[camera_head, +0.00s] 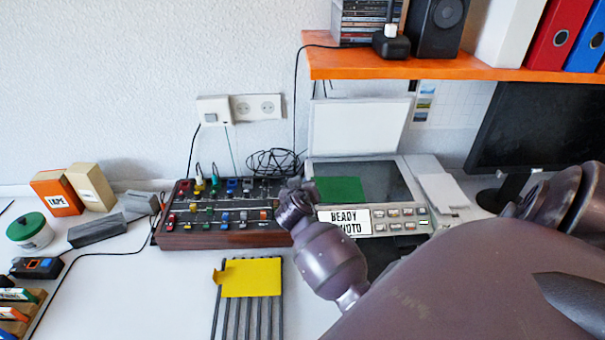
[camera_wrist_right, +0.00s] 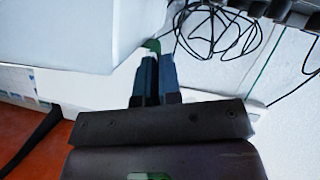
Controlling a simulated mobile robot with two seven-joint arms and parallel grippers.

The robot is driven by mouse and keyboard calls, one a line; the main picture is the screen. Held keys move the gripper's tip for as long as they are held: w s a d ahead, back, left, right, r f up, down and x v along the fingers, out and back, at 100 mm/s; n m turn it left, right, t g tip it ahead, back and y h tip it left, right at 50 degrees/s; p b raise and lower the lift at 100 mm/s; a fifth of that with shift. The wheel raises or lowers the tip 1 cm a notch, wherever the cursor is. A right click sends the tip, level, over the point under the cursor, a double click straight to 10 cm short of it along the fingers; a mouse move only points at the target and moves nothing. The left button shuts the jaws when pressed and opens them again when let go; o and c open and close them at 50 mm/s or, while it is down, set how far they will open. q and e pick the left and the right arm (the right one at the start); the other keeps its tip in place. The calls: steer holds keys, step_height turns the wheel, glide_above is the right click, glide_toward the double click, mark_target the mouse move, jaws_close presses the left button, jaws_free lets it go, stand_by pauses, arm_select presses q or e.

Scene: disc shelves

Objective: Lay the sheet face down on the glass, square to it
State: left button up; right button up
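The scanner's glass (camera_head: 390,180) is a dark pane under the raised white lid (camera_head: 358,127). A plain green sheet (camera_head: 341,190) is over its left part, its sides roughly in line with the glass edges; I cannot tell whether it touches the glass. My right gripper (camera_head: 297,195) is at the sheet's left side, its fingers mostly hidden. In the right wrist view its blue fingers (camera_wrist_right: 155,78) are close together with a narrow gap, and a bit of green shows at their tips. I cannot tell whether they grip the sheet. My left gripper is out of view.
A control panel (camera_head: 215,239) with colored knobs stands left of the scanner. A yellow sheet (camera_head: 251,278) lies on a dark slatted rack in front. A "READY PHOTO" sign (camera_head: 343,216) is at the scanner's front. An orange shelf (camera_head: 440,69) hangs above; a monitor (camera_head: 535,125) stands right.

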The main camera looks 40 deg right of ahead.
steer(key=o, duration=0.5)
steer(key=shift+c, duration=0.2)
steer(key=v, duration=1.1)
